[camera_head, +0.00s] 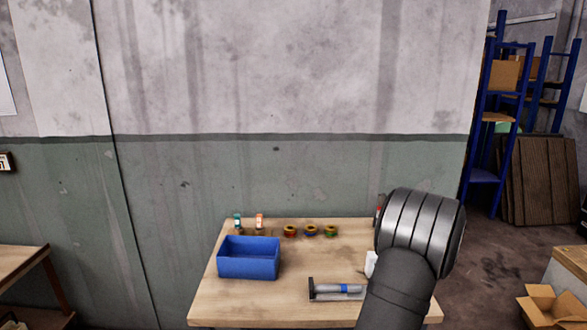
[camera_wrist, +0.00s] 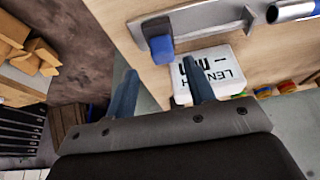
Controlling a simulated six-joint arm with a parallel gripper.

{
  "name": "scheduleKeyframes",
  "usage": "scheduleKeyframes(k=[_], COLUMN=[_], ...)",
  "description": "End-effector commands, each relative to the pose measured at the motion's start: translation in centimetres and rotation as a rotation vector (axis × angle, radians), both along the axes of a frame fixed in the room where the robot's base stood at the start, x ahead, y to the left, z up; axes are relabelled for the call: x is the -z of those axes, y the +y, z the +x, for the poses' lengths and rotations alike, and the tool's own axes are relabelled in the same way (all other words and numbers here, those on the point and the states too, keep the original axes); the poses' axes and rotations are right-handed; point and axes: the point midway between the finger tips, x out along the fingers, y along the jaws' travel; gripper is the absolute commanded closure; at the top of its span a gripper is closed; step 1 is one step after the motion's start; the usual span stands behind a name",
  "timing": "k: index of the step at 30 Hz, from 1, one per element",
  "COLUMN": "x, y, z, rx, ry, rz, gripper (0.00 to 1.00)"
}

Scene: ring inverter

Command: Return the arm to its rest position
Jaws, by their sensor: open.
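My gripper (camera_wrist: 158,68) shows in the wrist view with its two fingers apart and nothing between them. It hangs by the table edge, with the fingers pointing toward a white box with black lettering (camera_wrist: 222,72); whether they touch it I cannot tell. In the head view my arm (camera_head: 405,275) rises in the right foreground in front of the table's right side, and the gripper itself is hidden there. A metal device with a blue-banded cylinder (camera_head: 340,290) lies on the wooden table (camera_head: 240,305). Part of it, with a blue block (camera_wrist: 160,47), shows in the wrist view.
A blue bin (camera_head: 248,260) stands at the table's left. Behind it are two small bottles (camera_head: 237,222) (camera_head: 260,222), with several coloured rings (camera_head: 310,230) to their right. Cardboard boxes (camera_head: 550,305) and a blue shelf (camera_head: 483,160) stand to the right. The table's middle is clear.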

Motion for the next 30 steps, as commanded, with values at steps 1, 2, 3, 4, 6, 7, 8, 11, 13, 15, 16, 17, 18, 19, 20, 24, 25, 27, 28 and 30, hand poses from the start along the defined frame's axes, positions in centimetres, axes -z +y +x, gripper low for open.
scheduleKeyframes(k=[1,2,3,4,6,7,8,11,13,15,16,17,18,19,20,24,25,27,28,30], x=[0.9,1.3,1.8,2.1,2.8,3.0,3.2,3.5,3.6,3.6,3.6,3.6,3.6,3.6,3.6,3.6,3.6,3.5,3.3,2.5], y=[0.0,0.0,0.1,0.1,0.1,0.1,0.1,0.0,0.0,0.0,0.0,0.0,0.0,0.0,0.0,0.0,0.0,0.0,0.0,0.1], z=[0.3,0.5,0.7,0.9,1.2,1.2,1.3,1.5,1.6,1.6,1.6,1.5,1.5,1.5,1.5,1.5,1.5,1.5,1.4,1.2], rx=[0.0,0.0,-0.001,-0.001,-0.001,-0.001,-0.001,-0.001,-0.001,-0.001,-0.001,-0.001,-0.001,-0.001,-0.001,0.0,0.0,0.0,0.0,0.0], ry=[0.002,0.002,0.002,0.002,0.001,0.001,0.001,-0.001,-0.001,-0.001,-0.001,-0.001,-0.001,0.0,0.0,0.0,0.0,-0.001,-0.001,-0.002], rz=[0.001,0.001,0.001,0.001,0.001,0.001,0.001,0.0,0.0,0.0,0.0,0.0,0.0,0.0,0.0,0.0,0.0,0.0,0.0,0.0], gripper=[0.51,0.51,0.51,0.51,0.51,0.51,0.51,0.51,0.51,0.51,0.51,0.51,0.51,0.51,0.49,0.21,0.16,0.02,0.0,0.0])
